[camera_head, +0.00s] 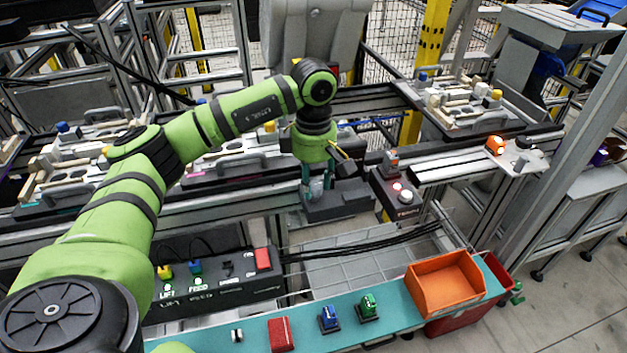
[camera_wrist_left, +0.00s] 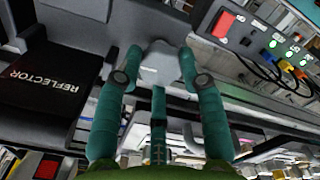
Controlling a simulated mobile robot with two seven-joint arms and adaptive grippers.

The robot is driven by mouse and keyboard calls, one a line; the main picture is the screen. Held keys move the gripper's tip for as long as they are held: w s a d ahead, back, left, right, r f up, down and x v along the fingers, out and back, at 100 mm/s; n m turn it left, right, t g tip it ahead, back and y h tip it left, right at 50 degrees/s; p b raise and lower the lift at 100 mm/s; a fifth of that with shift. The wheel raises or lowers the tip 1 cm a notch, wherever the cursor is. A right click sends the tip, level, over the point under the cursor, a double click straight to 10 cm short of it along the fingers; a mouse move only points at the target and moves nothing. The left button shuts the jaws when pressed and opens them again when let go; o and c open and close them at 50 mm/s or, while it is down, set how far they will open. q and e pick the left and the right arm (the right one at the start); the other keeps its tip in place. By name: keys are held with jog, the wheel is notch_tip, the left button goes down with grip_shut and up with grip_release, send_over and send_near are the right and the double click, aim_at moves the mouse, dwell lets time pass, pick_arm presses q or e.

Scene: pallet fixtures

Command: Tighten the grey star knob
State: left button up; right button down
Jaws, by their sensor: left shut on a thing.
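The grey star knob (camera_wrist_left: 161,64) shows in the left wrist view as a pale grey piece between my fingertips. In the head view my left gripper (camera_head: 318,186) points down at a dark grey block (camera_head: 340,205) by the front of the conveyor. How far the knob is turned cannot be told. My right gripper is in neither view.
Pallets with fixtures (camera_head: 465,105) stand on the conveyor. A control box (camera_head: 225,293) with coloured switches is at front left. A teal shelf (camera_head: 405,318) carries a red block, blue and green pieces and an orange bin (camera_head: 445,283). A black REFLECTOR panel (camera_wrist_left: 45,110) lies beside the gripper.

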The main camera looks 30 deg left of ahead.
aim_at(314, 185)
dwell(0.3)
pick_arm(q)
jog(key=o, duration=1.1)
jog(key=shift+o, duration=0.2)
jog(key=shift+r, duration=0.15)
notch_tip(314, 185, up, 12)
jog(key=shift+f, duration=0.2)
